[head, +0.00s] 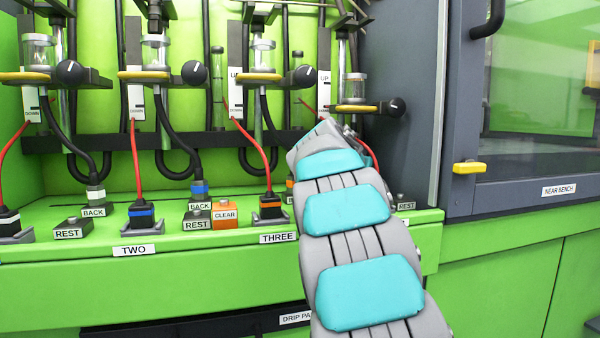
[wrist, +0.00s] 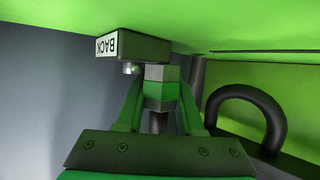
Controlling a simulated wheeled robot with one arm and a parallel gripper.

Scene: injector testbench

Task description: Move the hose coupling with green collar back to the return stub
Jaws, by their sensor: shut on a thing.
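In the wrist view, which shows the bench upside down, my gripper (wrist: 160,84) is shut on the hose coupling with green collar (wrist: 160,93). Its fingers sit on both sides of it. The coupling's grey end points at the green ledge. The return stub (wrist: 130,68) is a short metal nub on the grey block labelled BACK (wrist: 142,47). The coupling is beside the nub, to its right in the picture, and apart from it. How far apart in depth I cannot tell. In the head view my own arm hides the gripper, the coupling and this stub.
A black hose loop (wrist: 250,92) shows right of the gripper. In the head view, a blue-collared coupling (head: 199,187) sits at another BACK block. An orange CLEAR block (head: 225,215) and a REST block (head: 405,203) stand on the ledge. A grey cabinet frame (head: 455,90) stands close on the right.

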